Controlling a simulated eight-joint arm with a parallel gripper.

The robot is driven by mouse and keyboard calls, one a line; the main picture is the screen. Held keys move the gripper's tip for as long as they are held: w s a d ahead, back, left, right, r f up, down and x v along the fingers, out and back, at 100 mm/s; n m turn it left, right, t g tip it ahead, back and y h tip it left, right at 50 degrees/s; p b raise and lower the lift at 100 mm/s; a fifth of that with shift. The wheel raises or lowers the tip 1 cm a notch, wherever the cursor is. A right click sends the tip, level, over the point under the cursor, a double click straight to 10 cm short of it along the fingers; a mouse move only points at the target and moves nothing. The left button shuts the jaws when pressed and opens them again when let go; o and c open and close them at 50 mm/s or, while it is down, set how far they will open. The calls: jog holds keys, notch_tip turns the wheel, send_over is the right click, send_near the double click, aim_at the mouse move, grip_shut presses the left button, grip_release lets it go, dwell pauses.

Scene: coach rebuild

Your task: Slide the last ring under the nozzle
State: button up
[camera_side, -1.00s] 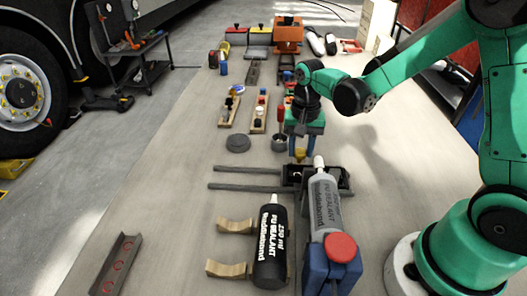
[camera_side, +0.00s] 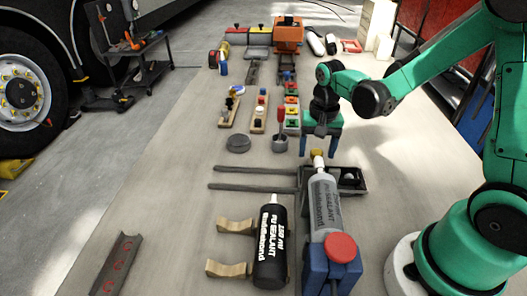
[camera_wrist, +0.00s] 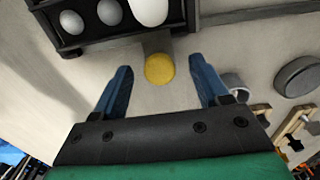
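A black slide tray (camera_side: 362,188) sits at the right ends of two grey rails (camera_side: 250,188). A yellow knob (camera_side: 316,153) is at its far side; it also shows in the wrist view (camera_wrist: 160,68). My gripper (camera_side: 318,149) is open over the knob, with its blue fingers (camera_wrist: 160,75) on either side and gaps between. In the wrist view the tray (camera_wrist: 100,42) holds pale rounded shapes (camera_wrist: 110,12); which is a ring I cannot tell. The grey sealant cartridge (camera_side: 325,205) lies with its white nozzle (camera_side: 318,162) over the tray's left part. What lies beneath the nozzle is hidden.
A blue stand (camera_side: 320,270) with a red disc (camera_side: 340,247) is at the front. A grey puck (camera_side: 238,143), a small cup (camera_side: 280,143) and wooden boards (camera_side: 258,120) stand behind. Left bench is mostly clear.

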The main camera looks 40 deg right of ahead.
jog(key=shift+r, duration=2.8)
jog(key=s+a+r+n+t, duration=0.4)
jog(key=a+r+n+t, duration=0.1)
jog(key=n, duration=0.4)
jog(key=shift+a+t, duration=0.7)
jog(key=shift+t, duration=0.4)
